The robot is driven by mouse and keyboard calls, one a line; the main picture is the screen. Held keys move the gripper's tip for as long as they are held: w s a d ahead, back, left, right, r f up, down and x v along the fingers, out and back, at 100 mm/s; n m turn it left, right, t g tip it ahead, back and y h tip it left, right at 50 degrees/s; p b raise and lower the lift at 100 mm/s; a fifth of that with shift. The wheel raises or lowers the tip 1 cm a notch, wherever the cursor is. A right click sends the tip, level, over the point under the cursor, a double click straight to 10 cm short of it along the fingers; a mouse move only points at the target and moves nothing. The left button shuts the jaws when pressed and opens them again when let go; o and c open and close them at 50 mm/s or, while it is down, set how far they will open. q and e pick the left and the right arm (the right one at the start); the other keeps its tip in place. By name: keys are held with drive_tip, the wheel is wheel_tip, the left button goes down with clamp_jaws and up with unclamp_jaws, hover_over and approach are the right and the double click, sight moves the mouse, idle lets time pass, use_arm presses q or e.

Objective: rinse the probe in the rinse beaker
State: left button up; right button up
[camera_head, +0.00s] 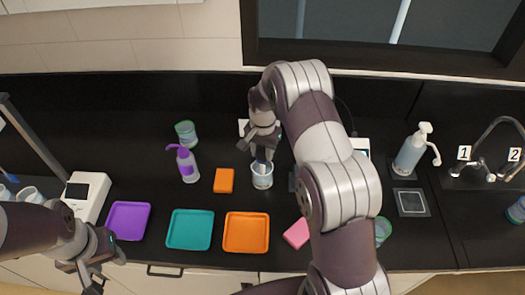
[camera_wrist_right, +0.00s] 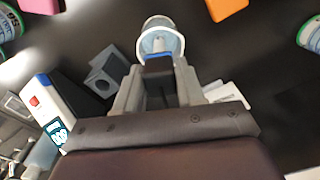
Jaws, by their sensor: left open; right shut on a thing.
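The rinse beaker (camera_head: 262,180) is a small clear-white cup on the black counter, near the middle in the head view. It also shows at the top of the right wrist view (camera_wrist_right: 151,25). My right gripper (camera_head: 262,155) is directly above it, shut on the probe (camera_wrist_right: 160,56), a dark body with a blue part beyond the fingertips. The probe points down into the beaker's mouth. My left gripper (camera_head: 92,272) is open and empty at the lower left, away from the beaker.
An orange block (camera_head: 224,180) and a purple wash bottle (camera_head: 186,164) stand left of the beaker. Purple (camera_head: 128,221), teal (camera_head: 190,229) and orange (camera_head: 246,232) trays lie in front. A grey holder (camera_wrist_right: 106,72) and a meter (camera_wrist_right: 50,112) are close to my right gripper.

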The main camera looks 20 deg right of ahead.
drive_tip(key=shift+r+p, duration=3)
drive_tip(key=shift+r, duration=1.6)
wheel_tip(320, 180, up, 3)
drive_tip(key=shift+p, duration=1.1)
